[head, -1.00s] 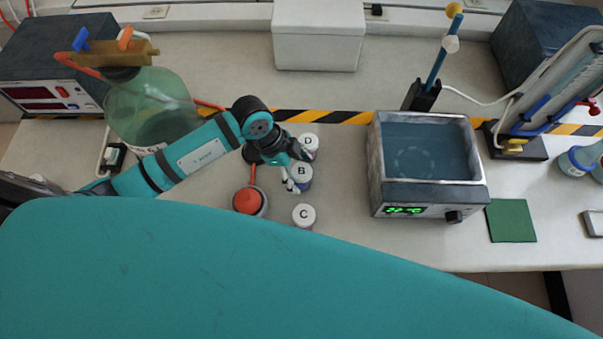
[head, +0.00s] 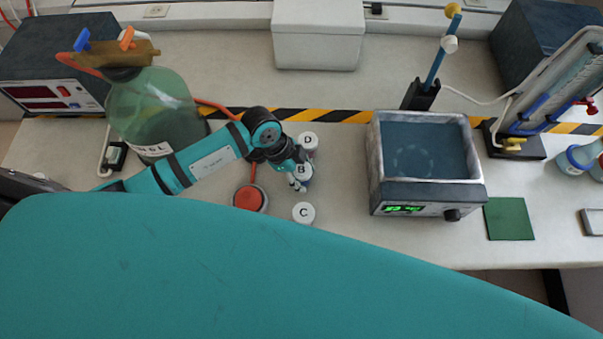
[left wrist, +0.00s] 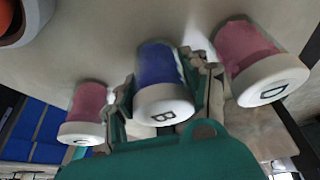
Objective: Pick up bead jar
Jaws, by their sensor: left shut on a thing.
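Three small jars with white lettered lids stand in a column on the bench. Jar B (head: 302,171) is in the middle; in the left wrist view it is blue (left wrist: 157,68) with a white lid. Jar D (head: 308,141) and jar C (head: 303,213) stand behind and in front of it; both look pink in the left wrist view, jar D (left wrist: 245,48) at right and jar C (left wrist: 88,101) at left. My left gripper (head: 299,183) is shut on jar B, a finger on each side of it. My right gripper does not show. Which jar holds beads cannot be told.
A red button (head: 248,199) sits close left of the jars. A water bath (head: 430,195) stands to the right, with a green mat (head: 510,220) beyond it. A large green glass bottle (head: 150,105) stands behind my left arm. The bench between jars and bath is clear.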

